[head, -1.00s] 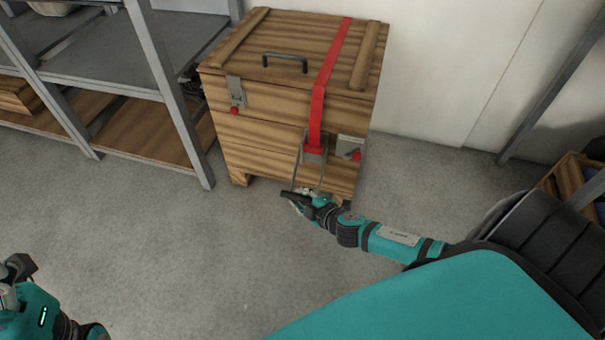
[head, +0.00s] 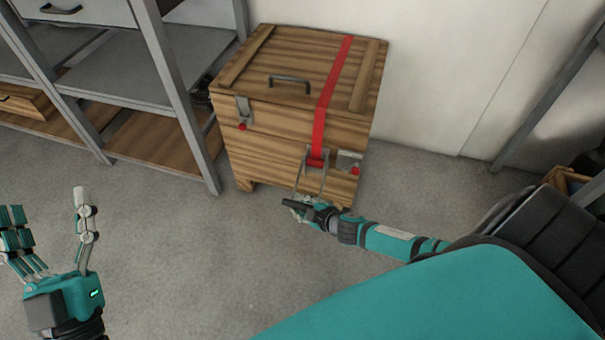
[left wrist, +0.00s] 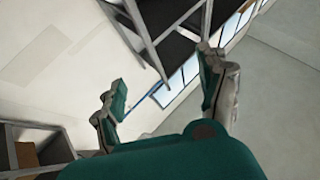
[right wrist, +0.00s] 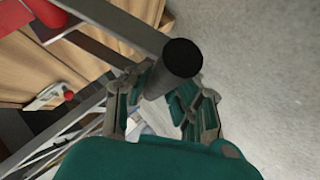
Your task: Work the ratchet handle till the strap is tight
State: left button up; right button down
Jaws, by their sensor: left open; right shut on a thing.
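A red strap (head: 332,92) runs over the lid and down the front of a wooden crate (head: 262,150). It enters a grey metal ratchet (head: 316,158) on the crate's front. The ratchet handle (head: 298,202) hangs down and out, with a black grip bar at its end. My right gripper (head: 304,211) is shut on this grip. In the right wrist view the black grip (right wrist: 176,68) sits between my fingers, with the metal side arms behind. My left gripper (head: 52,225) is open and empty, fingers up, at the lower left, far from the crate.
The crate has a black lid handle (head: 290,80) and two latches with red knobs, at left (head: 243,118) and right (head: 350,163). A grey metal shelf unit (head: 180,100) stands close on its left. The floor (head: 180,270) in front is clear.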

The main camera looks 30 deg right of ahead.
pick_arm(q)
jog(key=shift+w+f+g+y+p, duration=0.1)
jog(key=shift+w+f+g+y, duration=0.15)
jog(key=shift+f+g, duration=0.3)
jog(key=shift+w+f+g+y+p, duration=0.15)
jog(key=shift+w+f+g, duration=0.25)
jog(key=shift+f, duration=0.4)
jog(key=shift+w+f+g+y+p, duration=0.1)
jog(key=shift+w+f+g+y, duration=0.15)
jog(key=shift+f+g, duration=0.3)
pick_arm(e)
jog(key=shift+w+r, duration=0.1)
jog(key=shift+r, duration=0.35)
pick_arm(q)
jog(key=shift+f, duration=0.1)
pick_arm(e)
jog(key=c, duration=1.3)
grip_release()
jog(key=shift+o, duration=0.7)
pick_arm(q)
jog(key=shift+h, duration=0.25)
pick_arm(e)
jog(key=shift+s, duration=0.2)
jog(key=shift+s+r, duration=0.1)
jog(key=shift+s, duration=0.15)
jog(key=v, duration=1.1)
jog(key=shift+s+r, duration=0.1)
